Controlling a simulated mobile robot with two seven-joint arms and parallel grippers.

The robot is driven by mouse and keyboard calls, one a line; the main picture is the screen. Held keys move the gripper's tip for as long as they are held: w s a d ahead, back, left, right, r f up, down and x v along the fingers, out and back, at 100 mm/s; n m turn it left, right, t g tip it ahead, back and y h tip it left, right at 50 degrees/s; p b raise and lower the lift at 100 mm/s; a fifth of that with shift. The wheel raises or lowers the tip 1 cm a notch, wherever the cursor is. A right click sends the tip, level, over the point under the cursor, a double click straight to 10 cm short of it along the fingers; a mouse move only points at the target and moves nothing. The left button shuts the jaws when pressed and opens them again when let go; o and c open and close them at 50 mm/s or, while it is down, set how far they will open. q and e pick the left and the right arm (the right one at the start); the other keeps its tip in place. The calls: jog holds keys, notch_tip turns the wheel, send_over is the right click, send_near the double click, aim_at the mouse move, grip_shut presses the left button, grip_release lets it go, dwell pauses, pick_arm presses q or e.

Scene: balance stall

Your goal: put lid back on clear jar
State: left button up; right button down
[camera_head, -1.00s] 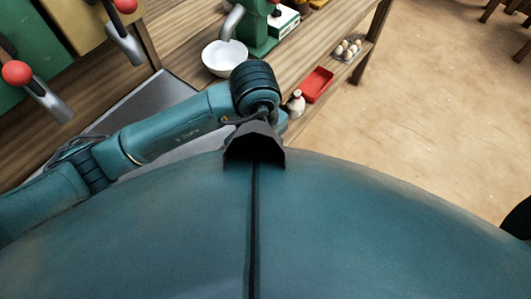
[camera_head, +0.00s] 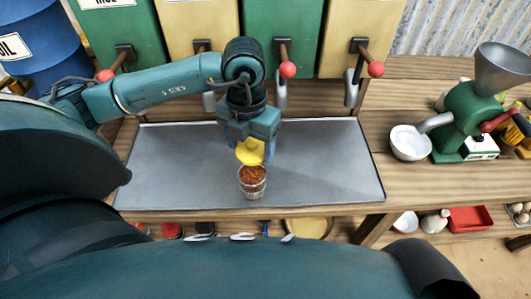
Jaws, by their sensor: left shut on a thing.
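The clear jar (camera_head: 253,184) stands upright on the grey metal tray near its front edge, with reddish-brown contents showing. The yellow lid (camera_head: 250,151) is tilted just above and behind the jar's mouth. My left gripper (camera_head: 254,150) points down and is shut on the lid. Whether the lid touches the jar's rim cannot be told. My right gripper is not in view.
The grey tray (camera_head: 330,184) is otherwise bare on both sides of the jar. Dispensers with red-knobbed levers (camera_head: 287,70) stand behind it. A green grinder (camera_head: 468,125) and a white bowl (camera_head: 409,143) are at the right. A lower shelf holds a red tray (camera_head: 470,219).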

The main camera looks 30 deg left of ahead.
pick_arm(q)
jog(key=shift+a, duration=0.3)
jog(key=shift+f+b, duration=0.4)
jog(key=shift+f, duration=0.35)
notch_tip(320, 180, down, 2)
jog(key=shift+f+b, duration=0.25)
jog(key=shift+b, duration=0.7)
jog(key=shift+f+b, duration=0.5)
jog(key=shift+f, duration=0.05)
jog(key=shift+f+b, duration=0.45)
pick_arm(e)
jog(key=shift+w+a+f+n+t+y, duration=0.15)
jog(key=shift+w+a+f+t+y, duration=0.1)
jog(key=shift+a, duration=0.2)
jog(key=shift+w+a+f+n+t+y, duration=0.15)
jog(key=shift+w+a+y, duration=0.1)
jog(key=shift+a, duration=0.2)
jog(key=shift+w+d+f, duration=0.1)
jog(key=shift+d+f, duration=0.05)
